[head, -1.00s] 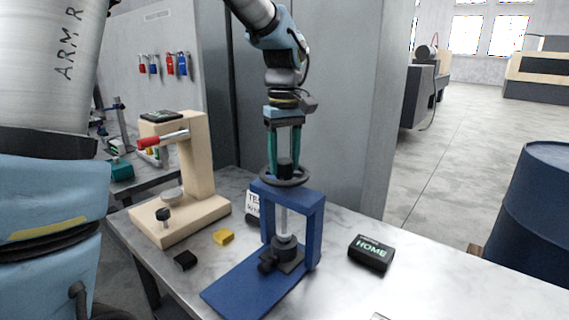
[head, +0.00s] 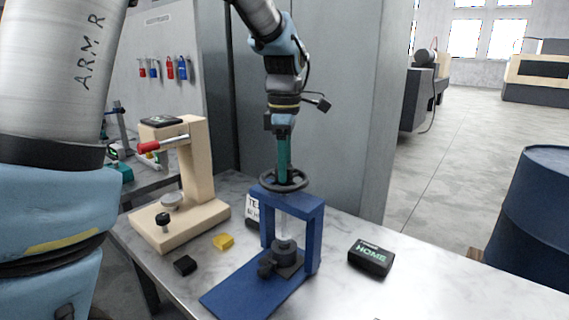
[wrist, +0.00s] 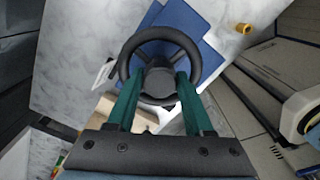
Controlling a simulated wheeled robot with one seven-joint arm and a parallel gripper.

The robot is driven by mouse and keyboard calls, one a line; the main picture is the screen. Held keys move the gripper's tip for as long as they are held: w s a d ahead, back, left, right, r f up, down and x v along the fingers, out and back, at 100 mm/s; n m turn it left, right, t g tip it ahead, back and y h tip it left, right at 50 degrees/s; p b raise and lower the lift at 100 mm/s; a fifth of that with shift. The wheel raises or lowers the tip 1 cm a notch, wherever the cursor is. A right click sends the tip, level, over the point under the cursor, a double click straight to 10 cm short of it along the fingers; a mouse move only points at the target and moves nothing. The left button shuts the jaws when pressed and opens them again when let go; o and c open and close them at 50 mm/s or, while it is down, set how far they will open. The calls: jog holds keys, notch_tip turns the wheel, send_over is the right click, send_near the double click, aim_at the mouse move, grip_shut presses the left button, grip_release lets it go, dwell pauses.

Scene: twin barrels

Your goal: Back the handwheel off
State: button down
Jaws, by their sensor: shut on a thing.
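A black handwheel (head: 285,180) sits flat on top of a blue press frame (head: 314,215) on the bench. In the wrist view the handwheel (wrist: 193,53) shows as a full ring with a hub in the middle. My gripper (head: 284,178) points straight down over it. Its green fingers are shut on the hub of the handwheel, and the wrist view shows the fingertips (wrist: 160,78) on either side of the hub (wrist: 158,83). The screw under the wheel (head: 284,225) runs down to a dark block (head: 285,256) on the blue base.
A wooden press with a red handle (head: 205,165) stands to the left. A black box marked HOME (head: 370,257) lies to the right. A blue barrel (head: 535,220) stands at the far right.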

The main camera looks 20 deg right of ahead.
jog(key=n+p, duration=0.1)
jog(key=n, duration=0.3)
jog(key=shift+r+n+p, duration=0.15)
jog(key=shift+n+p, duration=0.15)
jog(key=shift+w+n+p, duration=0.1)
jog(key=shift+n+p, duration=0.75)
jog(key=shift+n, duration=1.05)
jog(key=c, duration=0.6)
grip_release()
notch_tip(320, 180, up, 11)
jog(key=shift+f+b, duration=0.2)
jog(key=shift+b, duration=1.05)
jog(key=shift+o, duration=0.2)
